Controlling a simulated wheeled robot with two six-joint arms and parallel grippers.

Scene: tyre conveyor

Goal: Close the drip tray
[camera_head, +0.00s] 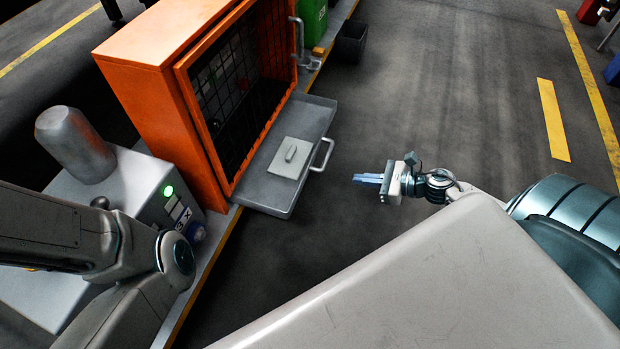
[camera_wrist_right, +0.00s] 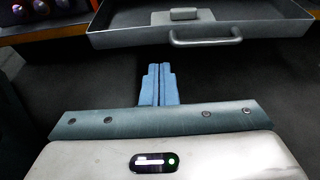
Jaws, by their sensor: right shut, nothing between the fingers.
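The grey drip tray (camera_head: 262,183) sticks out from the bottom of the orange cabinet (camera_head: 150,80) in the head view. A light plate with a small grip lies inside it, and a metal handle (camera_head: 323,155) is on its front. In the right wrist view the tray (camera_wrist_right: 120,38) and its handle (camera_wrist_right: 206,42) are at the top. My right gripper (camera_head: 358,179) is shut and empty, to the right of the handle and apart from it. Its blue fingers (camera_wrist_right: 159,82) point towards the tray front. My left gripper is not in view.
A grey control box (camera_head: 125,190) with a green light stands left of the tray. A green bin (camera_head: 312,20) and a dark bin (camera_head: 351,42) stand beyond the cabinet. The floor (camera_head: 420,90) to the right is clear, with yellow markings.

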